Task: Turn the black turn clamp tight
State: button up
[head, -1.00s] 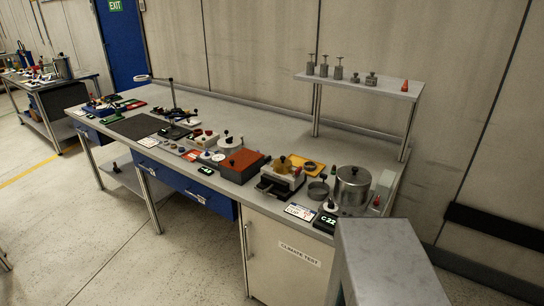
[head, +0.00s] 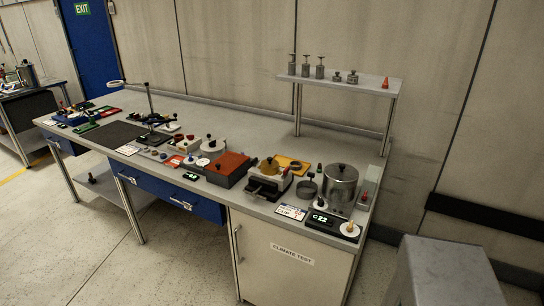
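The black turn clamp cannot be picked out with certainty at this distance. Several small black-knobbed parts stand on the long grey workbench (head: 235,118), including a round light-coloured device with a black knob (head: 209,146) near the middle. A steel pot with a lid and dark knob (head: 340,185) stands at the bench's right end. My gripper is not in view, so its state and distance to the bench do not show.
An orange-red box (head: 228,165) and a cream device with a yellow-brown top (head: 268,180) stand along the front. A raised shelf (head: 340,84) holds grey weights. A grey box-like block (head: 450,272) fills the lower right. The floor (head: 170,265) at left is clear.

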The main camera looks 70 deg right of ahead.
aim_at(253, 162)
jog(key=z, duration=1.15)
jog(key=i, duration=0.6)
jog(key=u, duration=0.1)
jog(key=k, duration=0.6)
jog(key=u, duration=0.05)
